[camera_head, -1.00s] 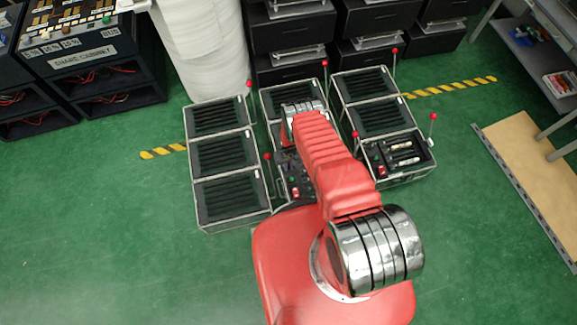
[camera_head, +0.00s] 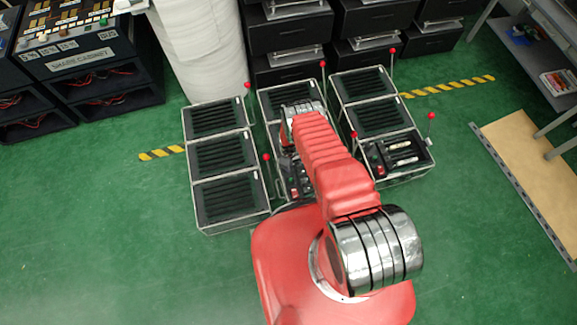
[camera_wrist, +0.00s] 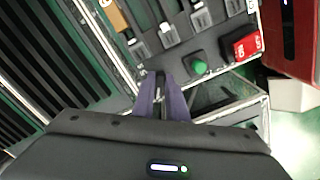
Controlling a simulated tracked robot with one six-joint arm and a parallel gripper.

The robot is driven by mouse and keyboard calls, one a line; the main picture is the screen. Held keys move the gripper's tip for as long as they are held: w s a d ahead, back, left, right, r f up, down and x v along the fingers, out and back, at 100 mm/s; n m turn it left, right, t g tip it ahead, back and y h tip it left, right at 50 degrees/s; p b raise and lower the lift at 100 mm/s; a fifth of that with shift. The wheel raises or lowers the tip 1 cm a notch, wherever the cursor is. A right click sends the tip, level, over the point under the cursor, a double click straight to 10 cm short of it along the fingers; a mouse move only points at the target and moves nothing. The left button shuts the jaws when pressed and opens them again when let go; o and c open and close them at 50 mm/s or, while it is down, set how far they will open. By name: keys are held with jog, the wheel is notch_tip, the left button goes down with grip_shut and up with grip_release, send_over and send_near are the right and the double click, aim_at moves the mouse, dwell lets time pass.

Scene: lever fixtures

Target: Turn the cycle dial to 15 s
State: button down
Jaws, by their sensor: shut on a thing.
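My gripper (camera_wrist: 162,100) shows in the wrist view with its dark purple fingers close together, shut on a small dark piece at the panel's edge. That piece is mostly hidden between the fingers; its place fits the cycle dial, but no scale or 15 s mark can be read. A green round knob (camera_wrist: 199,66) and a red switch block (camera_wrist: 245,46) are on the panel, up and right of the fingers. In the head view my red arm reaches over the middle case (camera_head: 274,103) and hides my gripper and the dial.
Left cases (camera_head: 222,156) and right cases (camera_head: 372,118) flank the middle one. Thin levers with red balls (camera_head: 353,135) stand up between them. A white wrapped column (camera_head: 203,45) and black drawers (camera_head: 290,35) stand behind. Green floor (camera_head: 90,235) is clear at left.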

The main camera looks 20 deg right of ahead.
jog(key=shift+n, duration=0.5)
jog(key=c, duration=1.8)
grip_release()
jog(key=shift+o, duration=0.2)
jog(key=shift+r, duration=0.1)
notch_tip(320, 180, up, 14)
jog(key=shift+f, duration=0.25)
